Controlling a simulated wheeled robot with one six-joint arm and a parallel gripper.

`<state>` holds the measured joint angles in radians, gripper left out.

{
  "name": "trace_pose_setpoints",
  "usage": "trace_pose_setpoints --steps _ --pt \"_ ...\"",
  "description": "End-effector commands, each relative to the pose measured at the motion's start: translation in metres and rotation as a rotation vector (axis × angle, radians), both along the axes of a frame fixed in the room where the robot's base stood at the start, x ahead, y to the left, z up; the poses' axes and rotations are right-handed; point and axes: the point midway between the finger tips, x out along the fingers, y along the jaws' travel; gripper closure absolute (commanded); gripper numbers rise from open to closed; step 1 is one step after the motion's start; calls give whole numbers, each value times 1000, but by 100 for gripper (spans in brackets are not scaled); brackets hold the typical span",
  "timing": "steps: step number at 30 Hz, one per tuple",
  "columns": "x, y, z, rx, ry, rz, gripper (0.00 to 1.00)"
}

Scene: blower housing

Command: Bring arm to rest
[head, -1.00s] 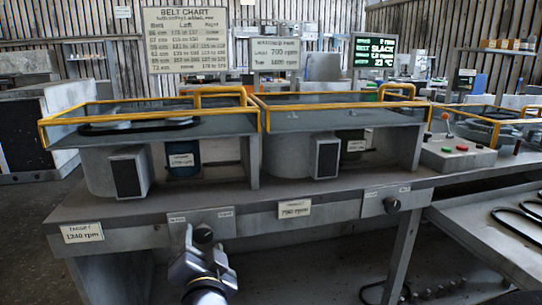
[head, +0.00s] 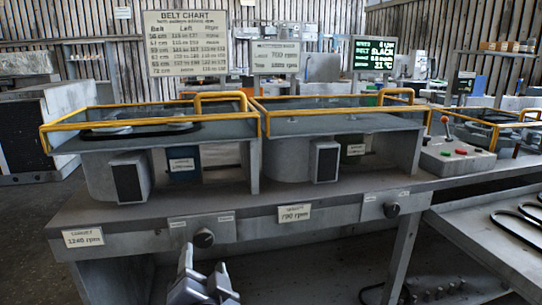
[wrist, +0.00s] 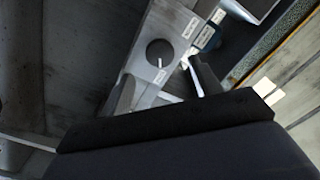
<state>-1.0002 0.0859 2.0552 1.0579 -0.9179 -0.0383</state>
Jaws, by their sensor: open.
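My gripper (head: 205,275) is at the bottom of the head view, below the left knob and in front of the bench's front panel. Its two fingers stand apart with nothing seen between them. The left black knob (head: 204,238) on the grey front panel is clear of the gripper; a black knob also shows in the wrist view (wrist: 159,53).
The workbench (head: 350,197) carries two housings with yellow guard rails (head: 155,99). A second knob (head: 391,209) sits further right. A control box with a red-topped lever (head: 457,153) stands at the right. A lower shelf with black belts (head: 517,230) juts out at the right.

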Motion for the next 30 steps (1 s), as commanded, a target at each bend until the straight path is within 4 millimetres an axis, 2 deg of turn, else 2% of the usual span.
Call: trace_pose_setpoints --steps 1,8,10,30 --pt "11 2 -3 1 1 -5 40" --pt "56 12 -3 1 0 -4 40" --pt "54 13 4 -74 -16 1 40" --pt "53 13 3 -778 -186 1 40"
